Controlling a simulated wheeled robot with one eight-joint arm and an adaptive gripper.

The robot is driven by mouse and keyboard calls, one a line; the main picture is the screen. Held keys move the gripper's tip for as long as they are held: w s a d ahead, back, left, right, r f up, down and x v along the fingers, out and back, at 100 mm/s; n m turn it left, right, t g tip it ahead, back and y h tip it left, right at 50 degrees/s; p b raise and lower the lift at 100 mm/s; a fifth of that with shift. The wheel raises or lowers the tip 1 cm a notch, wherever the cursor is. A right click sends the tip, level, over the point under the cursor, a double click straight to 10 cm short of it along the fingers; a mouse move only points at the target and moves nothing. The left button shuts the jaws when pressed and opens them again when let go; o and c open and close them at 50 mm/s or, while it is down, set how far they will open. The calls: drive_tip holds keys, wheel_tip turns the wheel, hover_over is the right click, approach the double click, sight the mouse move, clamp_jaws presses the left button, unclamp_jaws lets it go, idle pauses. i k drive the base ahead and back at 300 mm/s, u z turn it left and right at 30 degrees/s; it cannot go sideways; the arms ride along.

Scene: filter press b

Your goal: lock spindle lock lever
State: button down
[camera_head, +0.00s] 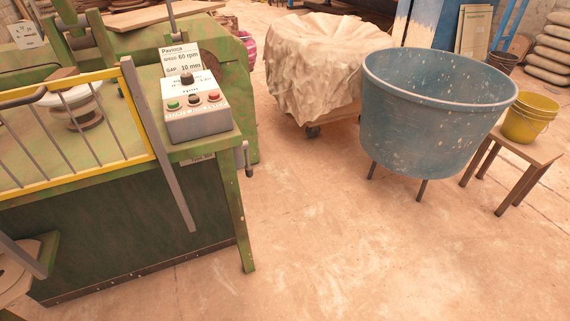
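A green machine (140,215) fills the left side of the head view. A short grey lever with a dark end (248,160) sits on its right side, just below the table top, and hangs roughly straight down. It may be the spindle lock lever, but no label on it can be read. A long grey bar (158,145) slants down across the machine's front corner; I cannot tell its function. My gripper is not in view.
A yellow barred guard (95,175) stands over the machine table. A control box (197,115) with several buttons sits at its corner. A blue tub (430,120), a cloth-covered pile (315,65) and a stool (525,150) with yellow buckets (530,118) stand right. The floor right of the machine is clear.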

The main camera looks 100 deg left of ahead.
sight(248, 169)
drive_tip(key=u, duration=0.2)
drive_tip(key=i, duration=0.25)
drive_tip(key=u, duration=4)
drive_tip(key=i, duration=1)
drive_tip(key=z, duration=0.15)
drive_tip(key=k, duration=0.2)
drive_tip(key=u, duration=0.05)
